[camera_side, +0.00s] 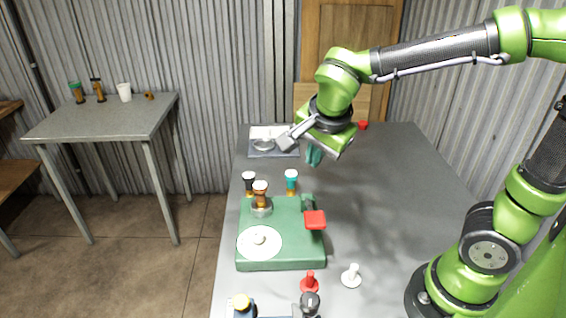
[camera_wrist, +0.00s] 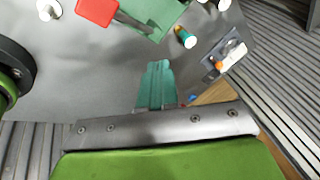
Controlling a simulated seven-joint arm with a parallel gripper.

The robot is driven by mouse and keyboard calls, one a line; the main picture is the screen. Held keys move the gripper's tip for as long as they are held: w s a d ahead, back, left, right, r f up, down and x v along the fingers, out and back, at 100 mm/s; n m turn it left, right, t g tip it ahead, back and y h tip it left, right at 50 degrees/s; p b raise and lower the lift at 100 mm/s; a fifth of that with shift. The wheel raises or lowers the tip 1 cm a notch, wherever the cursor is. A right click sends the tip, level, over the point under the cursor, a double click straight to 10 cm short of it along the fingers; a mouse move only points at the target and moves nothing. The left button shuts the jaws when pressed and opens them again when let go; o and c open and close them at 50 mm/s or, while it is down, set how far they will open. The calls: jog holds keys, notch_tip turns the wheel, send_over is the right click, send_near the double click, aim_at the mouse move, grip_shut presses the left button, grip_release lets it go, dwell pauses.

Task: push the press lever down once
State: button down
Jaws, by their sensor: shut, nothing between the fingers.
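The press lever has a red pad (camera_side: 315,220) on a dark arm at the right edge of a green base plate (camera_side: 281,264). In the wrist view the red pad (camera_wrist: 97,10) and dark arm show at the top, partly cut off, beside the green base (camera_wrist: 152,12). My gripper (camera_side: 314,158) has teal fingers, shut and empty, above the table behind the lever. In the wrist view the fingers (camera_wrist: 156,84) point away from the palm, apart from the lever. How high the pad stands is hard to tell.
The base carries a white disc (camera_side: 259,242) and an orange-topped piece (camera_side: 260,193). A teal-capped piece (camera_side: 291,181) and a black-capped piece (camera_side: 248,182) stand behind it. Red (camera_side: 310,283) and white (camera_side: 351,276) knobs stand in front. A tray (camera_side: 262,148) lies at the back. The table's right side is clear.

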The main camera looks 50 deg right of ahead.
aim_at(315, 214)
jog(key=shift+s+a+f, duration=0.3)
jog(key=shift+s+f, duration=0.05)
jog(key=shift+f, duration=0.75)
jog(key=shift+s+a+f, duration=0.3)
jog(key=shift+a+f, duration=0.05)
jog(key=shift+f, duration=0.75)
jog(key=shift+s+a+f, duration=0.3)
jog(key=shift+s+f, duration=0.05)
jog(key=shift+f, duration=0.75)
jog(key=shift+f, duration=0.15)
jog(key=shift+s+f, duration=0.1)
jog(key=shift+f, duration=0.15)
jog(key=shift+s+a+f, duration=0.2)
jog(key=shift+f, duration=0.4)
jog(key=shift+s+a+f, duration=0.15)
jog(key=shift+a+f, duration=0.1)
jog(key=shift+f, duration=0.35)
jog(key=shift+s+a+f, duration=0.2)
jog(key=shift+f, duration=0.4)
dwell(1.2)
dwell(0.4)
jog(key=shift+w+d+r, duration=0.2)
jog(key=shift+r, duration=0.55)
jog(key=shift+w+d+r, duration=0.25)
jog(key=shift+r, duration=0.45)
jog(key=shift+w+d+r, duration=0.2)
jog(key=shift+r, duration=0.55)
